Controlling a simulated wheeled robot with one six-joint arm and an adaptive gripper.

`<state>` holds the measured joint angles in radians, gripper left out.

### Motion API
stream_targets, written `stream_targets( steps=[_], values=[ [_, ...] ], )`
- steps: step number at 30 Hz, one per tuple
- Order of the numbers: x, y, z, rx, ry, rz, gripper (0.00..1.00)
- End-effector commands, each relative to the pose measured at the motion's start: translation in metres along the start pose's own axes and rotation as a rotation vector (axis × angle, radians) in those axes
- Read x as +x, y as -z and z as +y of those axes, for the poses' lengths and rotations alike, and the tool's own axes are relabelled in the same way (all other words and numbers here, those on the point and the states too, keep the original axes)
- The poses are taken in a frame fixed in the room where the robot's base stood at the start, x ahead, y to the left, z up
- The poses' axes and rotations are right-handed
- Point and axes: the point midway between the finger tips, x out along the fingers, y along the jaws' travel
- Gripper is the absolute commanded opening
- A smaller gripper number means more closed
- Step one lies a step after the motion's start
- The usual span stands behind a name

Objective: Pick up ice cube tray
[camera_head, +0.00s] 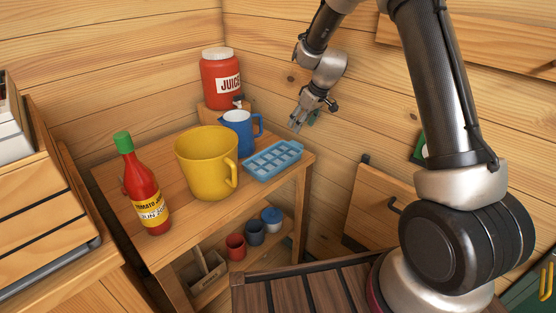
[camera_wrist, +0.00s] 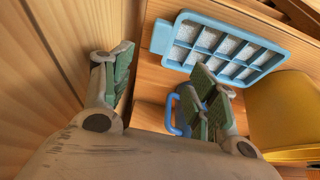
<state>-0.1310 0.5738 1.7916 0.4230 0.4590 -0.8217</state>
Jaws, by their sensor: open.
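The ice cube tray (camera_head: 273,160) is light blue with pale contents in its compartments. It lies flat on the wooden table's (camera_head: 184,211) right end. It also shows near the top of the wrist view (camera_wrist: 221,47). My gripper (camera_head: 297,127) is above and behind the tray's right end in the head view, apart from it. In the wrist view my gripper (camera_wrist: 160,75) is open and empty, with green finger pads spread wide. The right finger overlaps the tray's lower edge in that picture and hides a little of it.
A blue pitcher (camera_head: 237,132) and a yellow mug (camera_head: 206,163) stand beside the tray. A red juice jar (camera_head: 221,79) stands behind them, and a red sauce bottle (camera_head: 144,188) at the left. Wooden walls close off the back. Small cups (camera_head: 236,247) sit on the lower shelf.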

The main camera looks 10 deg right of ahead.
Motion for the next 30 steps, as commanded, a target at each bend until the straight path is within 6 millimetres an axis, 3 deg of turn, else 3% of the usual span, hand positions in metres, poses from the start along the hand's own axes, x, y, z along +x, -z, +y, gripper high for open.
stream_targets(
  steps=[1,3,19,29,30],
  values=[
    [0.015,0.000,0.001,-0.010,0.003,-0.004,0.59],
    [0.028,0.002,0.002,-0.022,0.002,-0.003,0.59],
    [0.101,-0.003,0.001,-0.027,0.003,-0.005,0.59],
    [0.112,-0.002,0.001,-0.026,0.002,-0.003,0.59],
    [0.112,-0.002,0.001,-0.026,0.002,-0.003,0.55]
  ],
)
